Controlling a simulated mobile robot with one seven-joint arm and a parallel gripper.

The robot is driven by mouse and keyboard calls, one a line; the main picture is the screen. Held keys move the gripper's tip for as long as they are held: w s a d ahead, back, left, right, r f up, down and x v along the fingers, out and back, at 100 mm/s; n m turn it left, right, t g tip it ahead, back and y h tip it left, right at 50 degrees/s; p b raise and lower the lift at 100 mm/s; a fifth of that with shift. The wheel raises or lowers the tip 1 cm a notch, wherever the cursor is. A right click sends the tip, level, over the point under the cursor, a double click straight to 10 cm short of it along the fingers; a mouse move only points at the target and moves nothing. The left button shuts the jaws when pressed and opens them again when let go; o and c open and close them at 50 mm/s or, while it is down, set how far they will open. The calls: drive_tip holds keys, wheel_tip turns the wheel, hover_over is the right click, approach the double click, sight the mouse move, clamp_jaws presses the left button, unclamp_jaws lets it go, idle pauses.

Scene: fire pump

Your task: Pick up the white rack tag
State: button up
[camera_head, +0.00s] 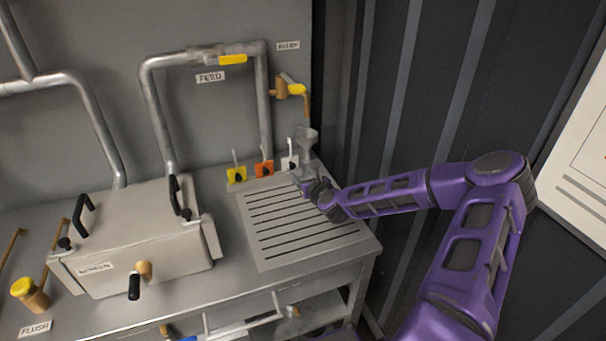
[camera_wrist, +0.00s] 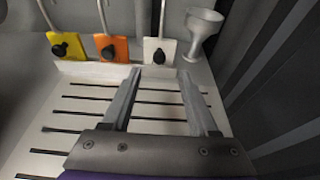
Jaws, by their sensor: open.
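The white rack tag (camera_wrist: 159,50) stands upright at the back of the slotted drain board, with a black knob on its front and a thin pale stem above it. It also shows in the head view (camera_head: 289,163), partly behind my gripper. My gripper (camera_wrist: 163,72) is open and empty, its two fingers reaching over the slotted board toward the white tag. The fingertips end just in front of the tag, which lies roughly between their lines; I see no contact.
An orange tag (camera_wrist: 112,48) and a yellow tag (camera_wrist: 66,45) stand to the left of the white one. A grey funnel-shaped cup (camera_wrist: 202,31) stands close on its right. A dark ribbed wall (camera_head: 400,120) bounds the right side. The slotted board (camera_head: 270,262) is otherwise clear.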

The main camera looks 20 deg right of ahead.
sight(293, 166)
drive_tip(key=b+x, duration=0.1)
drive_tip(key=x, duration=0.2)
drive_tip(key=b+x, duration=0.1)
drive_tip(key=x, duration=0.2)
drive_tip(key=shift+w+f, duration=0.25)
drive_tip(key=shift+f, duration=0.05)
drive_tip(key=shift+b+x, duration=0.5)
drive_tip(key=shift+x, duration=0.4)
drive_tip(key=shift+r, duration=0.2)
clamp_jaws()
drive_tip(key=shift+r+p, duration=1.05)
drive_tip(key=shift+r, duration=1.2)
drive_tip(key=shift+a, duration=0.15)
